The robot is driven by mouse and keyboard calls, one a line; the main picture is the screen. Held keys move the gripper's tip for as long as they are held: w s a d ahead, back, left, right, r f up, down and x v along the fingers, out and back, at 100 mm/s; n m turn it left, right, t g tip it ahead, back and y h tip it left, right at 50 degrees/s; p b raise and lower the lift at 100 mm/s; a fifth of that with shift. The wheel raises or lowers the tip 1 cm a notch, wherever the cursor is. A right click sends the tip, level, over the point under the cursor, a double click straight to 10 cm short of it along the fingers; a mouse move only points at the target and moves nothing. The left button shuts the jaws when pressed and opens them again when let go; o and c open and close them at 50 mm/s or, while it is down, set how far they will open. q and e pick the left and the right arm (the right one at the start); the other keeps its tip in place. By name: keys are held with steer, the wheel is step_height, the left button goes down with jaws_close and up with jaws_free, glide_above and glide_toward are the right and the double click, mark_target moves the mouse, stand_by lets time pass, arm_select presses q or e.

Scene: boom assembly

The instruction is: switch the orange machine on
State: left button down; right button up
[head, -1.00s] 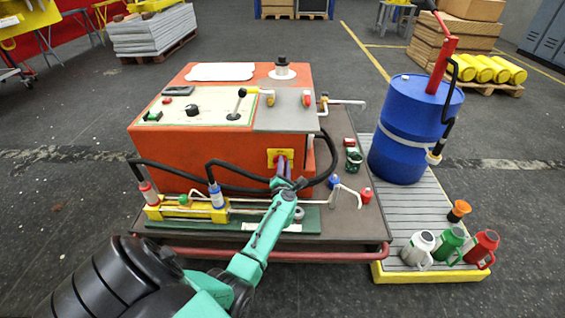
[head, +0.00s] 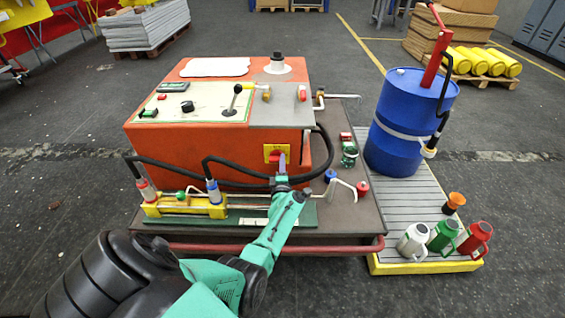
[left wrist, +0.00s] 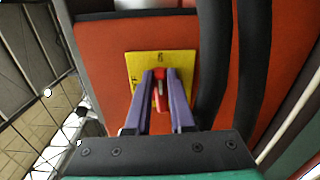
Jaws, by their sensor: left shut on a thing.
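The orange machine (head: 215,150) stands on a dark wheeled platform, with a cream control panel (head: 195,108) on top. On its front face is a yellow plate (head: 268,150) with a red switch knob (head: 274,156). In the left wrist view the yellow plate (left wrist: 133,66) bears the red knob (left wrist: 159,90) between my purple fingers. My left gripper (head: 282,162) is shut on this knob, its fingers reaching up to the plate; it also shows in the left wrist view (left wrist: 160,78). The fingers partly hide the knob. My right gripper is not in view.
Black hoses (head: 325,150) curve just right of the switch. A yellow cylinder unit (head: 185,207) lies at the platform's front left, near a red rail (head: 215,247). A blue drum (head: 405,125) and several jugs (head: 443,236) stand on the grated pallet at right.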

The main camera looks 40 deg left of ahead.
arm_select(q)
steer(key=shift+f+m, duration=0.2)
steer(key=shift+m, duration=0.2)
steer(key=c, duration=0.8)
jaws_free()
steer(key=shift+r, duration=0.1)
steer(key=p+v, duration=0.6)
steer(key=v, duration=0.8)
steer(key=shift+s+d+p, duration=0.25)
steer(key=shift+p, duration=0.1)
